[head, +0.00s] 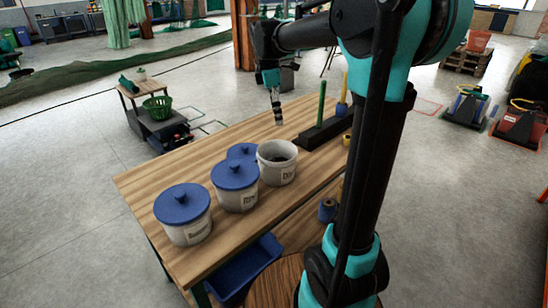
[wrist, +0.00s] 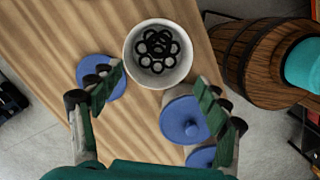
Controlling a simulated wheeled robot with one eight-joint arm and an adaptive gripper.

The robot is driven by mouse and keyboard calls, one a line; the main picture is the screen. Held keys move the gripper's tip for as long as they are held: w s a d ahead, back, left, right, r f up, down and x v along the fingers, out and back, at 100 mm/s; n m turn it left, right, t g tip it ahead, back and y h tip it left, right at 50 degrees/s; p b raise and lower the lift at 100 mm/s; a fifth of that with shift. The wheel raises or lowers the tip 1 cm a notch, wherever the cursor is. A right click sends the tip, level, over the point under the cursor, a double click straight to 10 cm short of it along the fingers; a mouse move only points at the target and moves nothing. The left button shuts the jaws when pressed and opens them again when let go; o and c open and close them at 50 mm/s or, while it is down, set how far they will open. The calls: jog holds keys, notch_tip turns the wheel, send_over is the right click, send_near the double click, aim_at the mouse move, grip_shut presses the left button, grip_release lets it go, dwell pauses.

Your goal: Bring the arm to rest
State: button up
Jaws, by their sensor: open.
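My gripper (head: 276,108) hangs open and empty above the far part of the wooden table (head: 145,180) in the head view. In the wrist view its two fingers (wrist: 162,98) stand wide apart. An open white bucket (head: 276,172) holds black rings; in the wrist view it (wrist: 131,60) sits just beyond the fingertips. Nothing is between the fingers. Two white pots, front (head: 190,233) and middle (head: 236,200), wear blue lids. Another blue lid (head: 241,151) is behind the middle pot; in the wrist view it (wrist: 115,88) is partly hidden by the left finger.
A dark rack (head: 318,138) with a green upright rod (head: 321,103) stands on the table's far right. A wooden barrel (wrist: 245,55) stands beside the table. A blue bin (head: 245,272) is below the tabletop. The table's left strip is bare.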

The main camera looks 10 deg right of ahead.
jog(key=s+d+f+m+t+y, duration=0.1)
jog(key=s+d+f+m+t, duration=0.1)
jog(key=s+f+m, duration=0.6)
jog(key=s+d+f+m+t, duration=0.2)
jog(key=s+d+f+m, duration=0.2)
jog(key=s+f+m, duration=0.5)
jog(key=s+f, duration=0.5)
jog(key=shift+m+y, duration=0.3)
jog(key=shift+y, duration=0.1)
